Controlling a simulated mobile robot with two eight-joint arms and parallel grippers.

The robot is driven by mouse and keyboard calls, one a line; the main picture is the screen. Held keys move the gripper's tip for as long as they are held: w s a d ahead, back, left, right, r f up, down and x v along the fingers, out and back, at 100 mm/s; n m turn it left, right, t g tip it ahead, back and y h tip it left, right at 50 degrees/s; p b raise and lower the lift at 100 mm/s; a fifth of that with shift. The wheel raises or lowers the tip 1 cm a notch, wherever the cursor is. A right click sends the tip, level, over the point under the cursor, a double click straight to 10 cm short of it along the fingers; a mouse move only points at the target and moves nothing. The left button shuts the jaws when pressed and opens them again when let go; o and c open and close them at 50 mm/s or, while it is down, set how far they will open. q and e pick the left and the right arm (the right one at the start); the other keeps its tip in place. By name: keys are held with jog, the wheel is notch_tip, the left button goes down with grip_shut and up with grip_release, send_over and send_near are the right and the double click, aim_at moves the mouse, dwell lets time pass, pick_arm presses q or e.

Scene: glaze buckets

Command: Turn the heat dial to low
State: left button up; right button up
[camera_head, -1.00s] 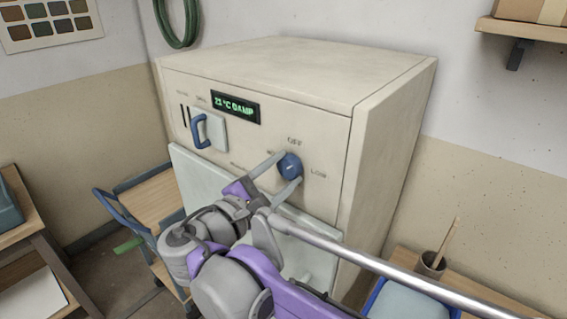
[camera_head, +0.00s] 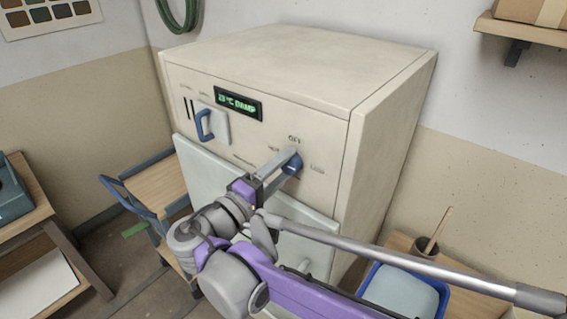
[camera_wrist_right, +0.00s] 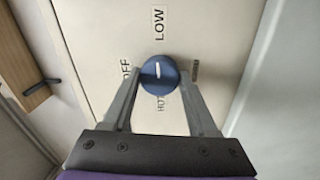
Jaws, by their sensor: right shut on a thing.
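The blue heat dial (camera_head: 292,167) sits on the front panel of the cream cabinet (camera_head: 300,62), with OFF above it and LOW to its right in the head view. In the right wrist view the dial (camera_wrist_right: 161,84) has its white mark lined up with the LOW label (camera_wrist_right: 158,22). My right gripper (camera_wrist_right: 161,75) is shut on the dial, one finger at each side. In the head view the right gripper (camera_head: 282,161) partly covers the dial. My left gripper is not in view.
A blue handle (camera_head: 204,126) is left of the dial. A wooden cart (camera_head: 158,190) stands left of the cabinet; a blue tray (camera_head: 375,290) and a brush cup (camera_head: 424,246) are at lower right.

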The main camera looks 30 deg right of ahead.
jog(key=shift+m, duration=0.3)
jog(key=o, duration=1.4)
jog(key=b+v, duration=0.1)
jog(key=v, duration=1)
jog(key=shift+r, duration=0.15)
